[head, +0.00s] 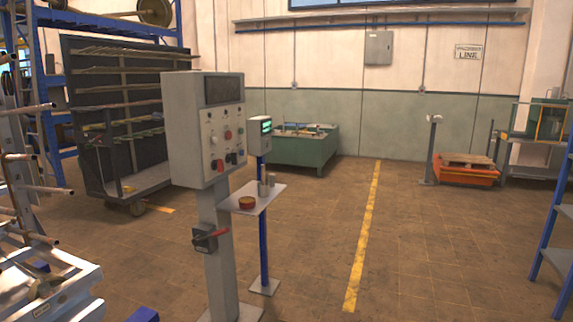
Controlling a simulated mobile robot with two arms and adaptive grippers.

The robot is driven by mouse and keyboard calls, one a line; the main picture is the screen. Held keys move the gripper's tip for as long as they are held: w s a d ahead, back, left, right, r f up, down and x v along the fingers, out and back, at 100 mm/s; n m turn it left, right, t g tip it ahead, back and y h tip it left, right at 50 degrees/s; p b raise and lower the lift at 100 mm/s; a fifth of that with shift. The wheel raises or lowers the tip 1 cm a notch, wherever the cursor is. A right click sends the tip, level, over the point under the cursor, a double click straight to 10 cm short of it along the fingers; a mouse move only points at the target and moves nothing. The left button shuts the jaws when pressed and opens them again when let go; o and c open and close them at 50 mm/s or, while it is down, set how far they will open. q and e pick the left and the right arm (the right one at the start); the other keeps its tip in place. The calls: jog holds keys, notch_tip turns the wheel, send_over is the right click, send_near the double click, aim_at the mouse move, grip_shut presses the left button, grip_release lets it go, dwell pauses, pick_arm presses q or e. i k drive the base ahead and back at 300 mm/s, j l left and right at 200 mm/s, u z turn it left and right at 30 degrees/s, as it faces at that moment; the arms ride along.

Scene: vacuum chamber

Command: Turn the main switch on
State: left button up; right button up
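A grey control cabinet (194,130) stands on a pedestal left of centre. Its front panel has a dark display (222,91), several small knobs and buttons, a red button (228,135) and a red knob (214,166). Lower on the pedestal is a dark switch box (203,241) with a red handle (217,234) that points right and slightly up. Which of these is the main switch is not labelled legibly, and I cannot read an on or off mark. Neither of my grippers is in view.
A small shelf (262,197) on a blue post holds a red-brown round item (247,203) and small metal cylinders. Metal racks and pipes crowd the left. A green machine (310,150) stands behind. The floor right of the yellow line (364,240) is mostly clear.

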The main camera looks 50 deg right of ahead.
aim_at(218, 164)
jog(key=z, duration=1.2)
jog(key=i+j+u, duration=0.15)
jog(key=i, duration=0.4)
